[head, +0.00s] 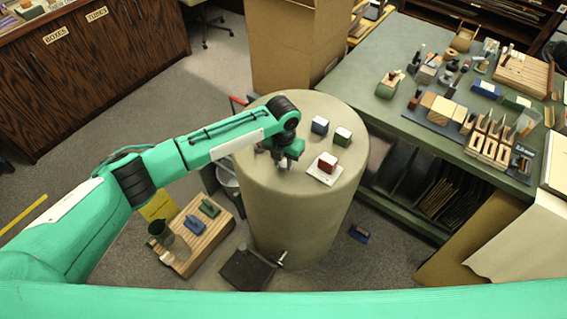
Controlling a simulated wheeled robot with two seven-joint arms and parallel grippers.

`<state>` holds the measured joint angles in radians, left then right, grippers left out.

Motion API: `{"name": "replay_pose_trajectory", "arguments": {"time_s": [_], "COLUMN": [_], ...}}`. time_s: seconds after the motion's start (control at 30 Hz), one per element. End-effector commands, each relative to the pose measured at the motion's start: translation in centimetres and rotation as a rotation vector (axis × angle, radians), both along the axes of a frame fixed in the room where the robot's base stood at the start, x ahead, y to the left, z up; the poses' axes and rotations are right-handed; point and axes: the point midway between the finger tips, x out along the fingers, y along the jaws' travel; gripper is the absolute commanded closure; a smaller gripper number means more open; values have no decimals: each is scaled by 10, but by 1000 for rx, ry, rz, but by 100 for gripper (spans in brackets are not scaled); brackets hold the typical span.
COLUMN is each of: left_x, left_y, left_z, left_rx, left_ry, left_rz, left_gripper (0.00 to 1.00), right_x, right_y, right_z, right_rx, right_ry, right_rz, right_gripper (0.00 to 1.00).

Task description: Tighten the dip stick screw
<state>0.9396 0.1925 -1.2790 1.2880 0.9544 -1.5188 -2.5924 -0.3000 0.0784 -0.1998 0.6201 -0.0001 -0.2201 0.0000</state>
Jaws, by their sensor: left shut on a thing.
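My left arm reaches in from the left over a round beige drum-like stand (290,215). My left gripper (284,163) points down close to the stand's top, left of the small blocks there. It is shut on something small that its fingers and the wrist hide. I cannot make out the dip stick screw or a dip stick in this view. My right gripper is not in view.
On the stand are a blue block (319,125), a green block (343,137) and a red block (328,162) on a white plate. A wooden rack (208,238) lies on the floor at left. A cluttered green table (385,125) stands at right.

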Motion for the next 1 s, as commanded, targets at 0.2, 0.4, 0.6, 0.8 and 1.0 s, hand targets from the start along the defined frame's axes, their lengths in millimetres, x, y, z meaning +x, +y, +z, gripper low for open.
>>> {"name": "replay_pose_trajectory", "arguments": {"time_s": [0.2, 0.4, 0.6, 0.8, 1.0], "left_x": [2, 2, 2, 2, 2], "left_y": [0, -1, -1, -1, -1], "left_z": [0, 1, 2, 2, 2], "left_rx": [-1, -2, -1, -2, -2], "left_ry": [-5, -4, -5, -4, -4], "left_rz": [-157, -255, -306, -319, -319], "left_gripper": [94, 94, 94, 94, 94], "right_x": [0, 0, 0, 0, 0], "right_y": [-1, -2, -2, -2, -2], "right_z": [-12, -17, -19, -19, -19], "right_rx": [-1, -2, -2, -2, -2], "right_ry": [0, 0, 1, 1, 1], "right_rz": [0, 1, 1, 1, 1], "right_gripper": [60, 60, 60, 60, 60]}}
